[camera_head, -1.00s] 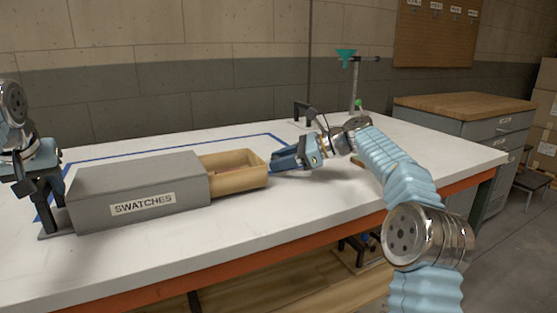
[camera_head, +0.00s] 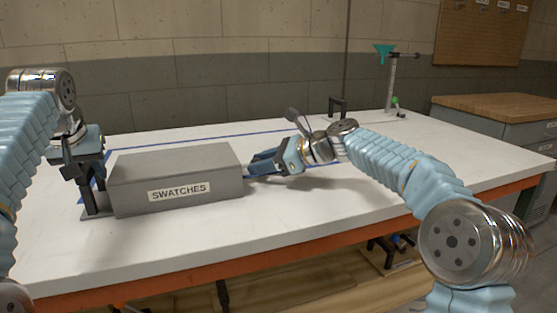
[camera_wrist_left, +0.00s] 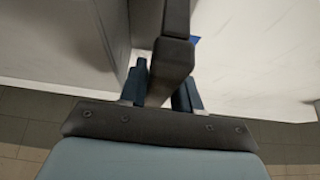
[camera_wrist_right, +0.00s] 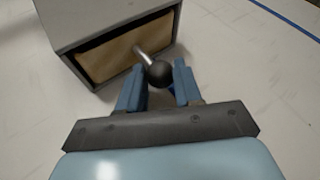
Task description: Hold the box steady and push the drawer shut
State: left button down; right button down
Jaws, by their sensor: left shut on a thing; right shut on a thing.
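The grey box (camera_head: 175,182), labelled SWATCHES, stands on the white table. My left gripper (camera_head: 86,178) is at its left end, shut on a dark upright post (camera_wrist_left: 172,62); the post shows between the fingers in the left wrist view. The drawer's tan front (camera_wrist_right: 105,58) sits inside the box's open right end in the right wrist view, with no drawer body sticking out. A metal stem with a dark ball knob (camera_wrist_right: 158,74) projects from it. My right gripper (camera_wrist_right: 160,92) is shut on the knob, its fingers on either side. In the head view my right gripper (camera_head: 262,166) hides the knob.
Blue tape (camera_head: 205,136) marks the tabletop around the box. A stand with a teal funnel (camera_head: 385,52) is at the back right. The table (camera_head: 370,215) is clear in front and right of the box. A wood-topped cabinet (camera_head: 500,112) stands beyond.

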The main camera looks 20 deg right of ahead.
pick_arm(q)
jog(key=shift+d, duration=0.2)
pick_arm(e)
jog(key=shift+a, duration=0.25)
jog(key=c, duration=0.8)
grip_release()
pick_arm(q)
jog(key=shift+a, duration=0.1)
pick_arm(e)
jog(key=shift+d, duration=0.1)
jog(key=shift+s+d+r, duration=0.15)
jog(key=shift+d, duration=0.05)
pick_arm(q)
jog(key=shift+a, duration=0.1)
pick_arm(e)
jog(key=v, duration=1.1)
jog(key=shift+s+d+r, duration=0.1)
jog(key=shift+d+r, duration=0.05)
pick_arm(q)
jog(key=c, duration=0.7)
grip_release()
